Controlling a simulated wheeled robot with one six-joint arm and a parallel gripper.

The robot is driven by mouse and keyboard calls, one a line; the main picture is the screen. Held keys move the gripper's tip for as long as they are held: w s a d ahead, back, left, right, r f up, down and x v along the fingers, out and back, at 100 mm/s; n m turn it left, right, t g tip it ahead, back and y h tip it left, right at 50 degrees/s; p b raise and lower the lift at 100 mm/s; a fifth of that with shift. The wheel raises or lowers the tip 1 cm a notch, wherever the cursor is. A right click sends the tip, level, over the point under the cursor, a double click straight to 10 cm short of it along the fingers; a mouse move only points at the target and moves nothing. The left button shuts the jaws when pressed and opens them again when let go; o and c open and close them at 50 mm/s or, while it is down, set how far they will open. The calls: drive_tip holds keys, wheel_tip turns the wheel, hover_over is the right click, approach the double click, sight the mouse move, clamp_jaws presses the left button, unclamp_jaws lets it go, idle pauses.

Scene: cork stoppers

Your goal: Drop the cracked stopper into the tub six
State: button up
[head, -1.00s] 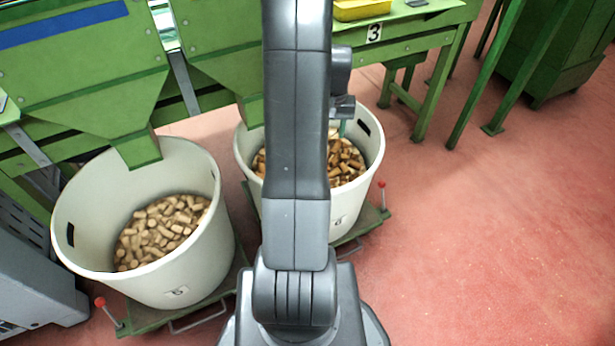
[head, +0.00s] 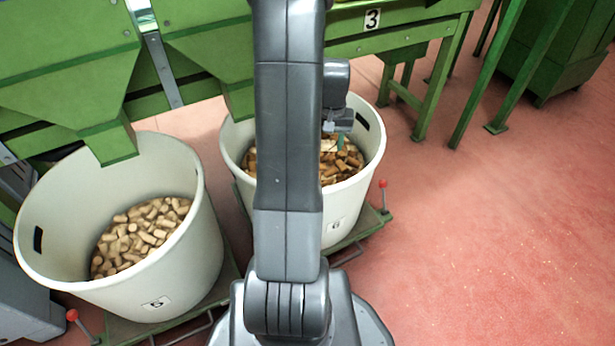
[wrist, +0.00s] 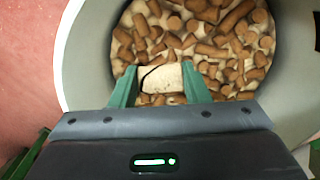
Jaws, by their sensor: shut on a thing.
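My gripper (wrist: 159,74) is shut on the cracked stopper (wrist: 162,85), a pale cork with a dark crack line, held between the green fingers in the wrist view. In the head view my gripper (head: 341,140) is over the mouth of the right tub. That white tub, tub six (head: 372,165), has a label that reads 6 and holds many brown corks. It also shows in the wrist view as a pale rim (wrist: 85,55) around corks below the held stopper. How far the stopper is above those corks I cannot tell. My arm hides part of the tub.
A second white tub (head: 205,245), its label looking like 5, stands to the left with paler corks in it. Green chutes (head: 110,145) hang above the tubs. A green bench (head: 400,40) marked 3 stands behind. The red floor (head: 480,240) at right is clear.

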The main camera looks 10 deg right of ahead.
drive_tip(key=shift+f+b, duration=0.4)
drive_tip(key=shift+f, duration=0.5)
drive_tip(key=o, duration=1)
drive_tip(key=shift+o, duration=0.2)
wheel_tip(320, 180, up, 14)
drive_tip(key=p, duration=0.4)
